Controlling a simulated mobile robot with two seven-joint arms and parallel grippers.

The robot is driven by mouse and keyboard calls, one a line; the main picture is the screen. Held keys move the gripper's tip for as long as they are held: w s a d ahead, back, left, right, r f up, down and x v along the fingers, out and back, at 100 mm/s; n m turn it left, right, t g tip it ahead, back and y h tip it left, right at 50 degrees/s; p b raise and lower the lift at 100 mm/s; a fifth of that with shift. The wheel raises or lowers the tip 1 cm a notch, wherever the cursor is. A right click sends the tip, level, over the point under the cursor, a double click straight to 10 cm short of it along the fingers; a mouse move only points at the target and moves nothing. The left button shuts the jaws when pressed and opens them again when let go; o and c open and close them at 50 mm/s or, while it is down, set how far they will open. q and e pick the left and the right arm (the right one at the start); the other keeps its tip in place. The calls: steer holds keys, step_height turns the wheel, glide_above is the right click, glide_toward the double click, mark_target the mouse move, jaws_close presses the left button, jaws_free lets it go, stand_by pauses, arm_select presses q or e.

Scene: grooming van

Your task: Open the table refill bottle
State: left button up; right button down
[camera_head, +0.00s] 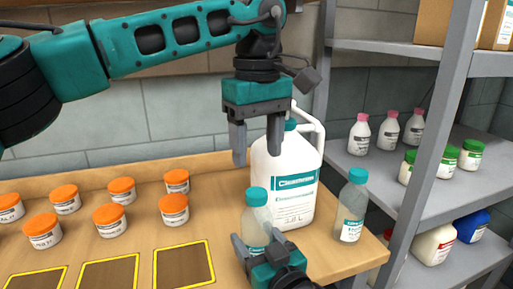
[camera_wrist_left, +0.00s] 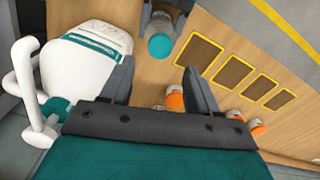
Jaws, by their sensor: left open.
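A small clear bottle with a teal cap (camera_head: 256,197) stands upright on the wooden table, in front of a large white jug (camera_head: 287,190). My right gripper (camera_head: 258,243) is at its lower body, with a finger on each side, and looks shut on it. My left gripper (camera_head: 257,153) points down, open and empty, above and behind the bottle cap and in front of the jug. In the left wrist view the teal cap (camera_wrist_left: 160,46) lies beyond the open fingers, apart from them. A second clear bottle with a teal cap (camera_head: 351,208) stands to the right.
Several orange-lidded jars (camera_head: 108,220) stand on the left of the table, behind yellow-edged dark squares (camera_head: 184,266). A grey shelf (camera_head: 395,180) on the right holds pink-capped bottles (camera_head: 360,134), green-lidded jars (camera_head: 470,155) and other containers.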

mark_target(257, 192)
arm_select(q)
steer(key=m, duration=1.1)
steer(key=shift+m, duration=0.4)
steer(key=shift+f, duration=0.45)
step_height(257, 192, down, 7)
steer(key=shift+f, duration=0.1)
